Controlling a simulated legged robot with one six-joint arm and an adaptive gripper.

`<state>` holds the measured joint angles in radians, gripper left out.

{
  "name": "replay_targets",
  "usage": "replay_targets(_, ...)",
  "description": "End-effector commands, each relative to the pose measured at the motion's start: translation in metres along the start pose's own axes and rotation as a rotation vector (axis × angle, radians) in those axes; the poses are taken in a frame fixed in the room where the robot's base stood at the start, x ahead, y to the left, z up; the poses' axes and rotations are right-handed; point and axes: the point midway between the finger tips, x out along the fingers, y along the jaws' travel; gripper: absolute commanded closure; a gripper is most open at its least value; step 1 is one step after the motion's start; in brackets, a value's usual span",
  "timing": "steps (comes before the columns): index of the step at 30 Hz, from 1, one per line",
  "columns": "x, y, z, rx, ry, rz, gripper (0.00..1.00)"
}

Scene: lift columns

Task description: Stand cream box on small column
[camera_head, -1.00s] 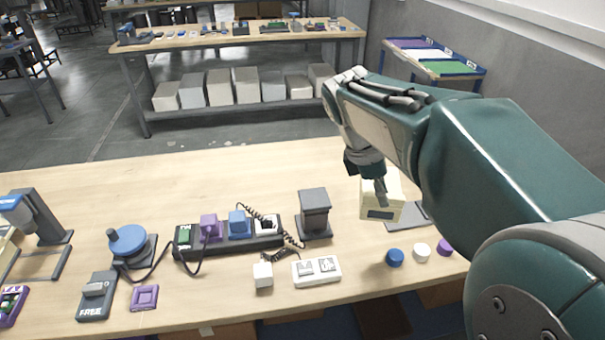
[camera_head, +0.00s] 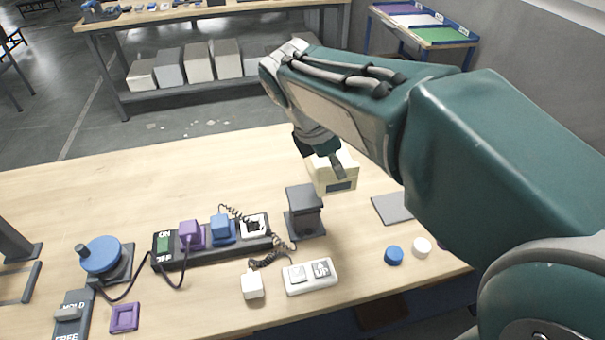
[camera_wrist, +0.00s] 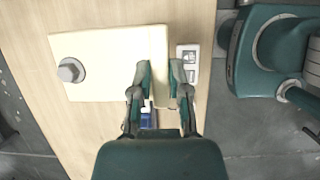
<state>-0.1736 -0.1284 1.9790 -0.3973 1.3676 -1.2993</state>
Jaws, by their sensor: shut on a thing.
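The cream box (camera_head: 321,179) is held up by my gripper (camera_head: 338,167) in the head view, with a dark rectangular patch on its near face. The small column (camera_head: 306,221) is a short dark grey pillar with a flat, empty-looking top. The box appears just above and to the right of that top; I cannot tell the exact gap. In the wrist view the cream box (camera_wrist: 108,82) fills the left middle, with a grey knob on it. My gripper (camera_wrist: 160,72) has its two fingers closed on its right part. The column is not clear there.
A two-button white control (camera_head: 311,276) lies in front of the column. A power strip (camera_head: 170,254) with plugs and coiled cables lies to its left. A flat grey plate (camera_head: 392,208) and blue (camera_head: 393,252) and white (camera_head: 421,247) round pieces lie right. The table behind is clear.

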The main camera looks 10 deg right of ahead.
Motion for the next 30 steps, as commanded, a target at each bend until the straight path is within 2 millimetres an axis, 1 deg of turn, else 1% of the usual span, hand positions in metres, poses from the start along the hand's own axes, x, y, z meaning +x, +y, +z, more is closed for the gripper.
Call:
replay_targets(1,0.007,0.004,-0.010,-0.006,-0.001,-0.003,1.00)
replay_targets(3,0.015,0.010,-0.022,-0.006,-0.002,-0.003,1.00)
replay_targets(6,0.025,0.017,-0.037,-0.004,-0.002,-0.002,1.00)
replay_targets(8,0.029,0.020,-0.043,-0.004,-0.001,-0.001,1.00)
replay_targets(15,0.040,0.028,-0.057,-0.003,0.000,-0.001,1.00)
replay_targets(21,0.066,0.028,-0.069,0.000,0.000,-0.001,1.00)
replay_targets(27,0.068,0.028,-0.070,0.000,0.000,0.001,1.00)
replay_targets(28,0.068,0.027,-0.070,0.000,0.000,-0.001,0.69)
replay_targets(30,0.068,0.027,-0.070,0.000,0.000,-0.001,0.43)
